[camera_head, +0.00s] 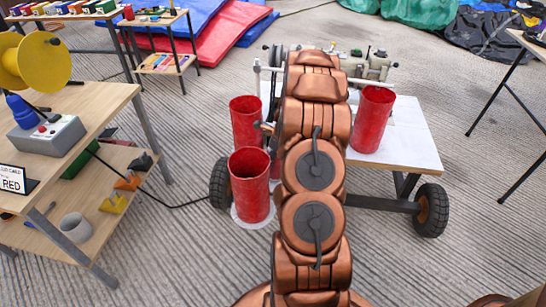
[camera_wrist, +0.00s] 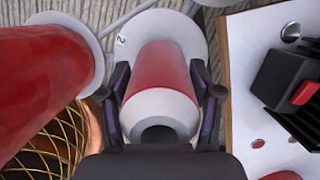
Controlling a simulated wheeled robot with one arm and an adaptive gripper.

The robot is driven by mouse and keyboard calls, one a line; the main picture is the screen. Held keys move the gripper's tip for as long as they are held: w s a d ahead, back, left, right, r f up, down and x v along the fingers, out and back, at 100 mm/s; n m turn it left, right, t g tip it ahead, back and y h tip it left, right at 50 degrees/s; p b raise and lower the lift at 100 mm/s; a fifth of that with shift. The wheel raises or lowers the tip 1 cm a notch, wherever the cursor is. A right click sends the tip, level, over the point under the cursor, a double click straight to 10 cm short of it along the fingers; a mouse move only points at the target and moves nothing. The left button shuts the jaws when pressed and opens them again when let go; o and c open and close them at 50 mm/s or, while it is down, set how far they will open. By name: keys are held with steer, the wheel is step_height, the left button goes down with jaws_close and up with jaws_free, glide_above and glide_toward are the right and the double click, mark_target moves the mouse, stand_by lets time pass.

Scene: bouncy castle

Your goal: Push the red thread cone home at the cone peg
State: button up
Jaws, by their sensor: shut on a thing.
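The red thread cone (camera_wrist: 160,72) is between the two fingers of my gripper (camera_wrist: 160,84) in the wrist view. Its white end with a dark round hole faces the camera, and the fingers are shut on its sides. Beyond it is a white round plate (camera_wrist: 192,38) marked 2. The cone peg itself is hidden, and I cannot tell how far down the cone sits. In the head view my copper arm covers the gripper and most of that spot.
Tall red cylinders stand front left (camera_head: 250,185), behind it (camera_head: 245,122) and on the right (camera_head: 373,120) of the white wheeled table (camera_head: 415,150). One red cylinder (camera_wrist: 40,85) is close left in the wrist view. A wooden bench (camera_head: 90,105) with a RED card stands left.

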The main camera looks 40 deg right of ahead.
steer(key=shift+f+p, duration=0.45)
steer(key=shift+f, duration=0.2)
steer(key=o, duration=1.5)
steer(key=shift+c, duration=0.2)
steer(key=shift+r, duration=0.15)
steer(key=v, duration=1.1)
steer(key=shift+s+d+r, duration=0.1)
steer(key=shift+d+r, duration=0.05)
steer(key=shift+r, duration=0.15)
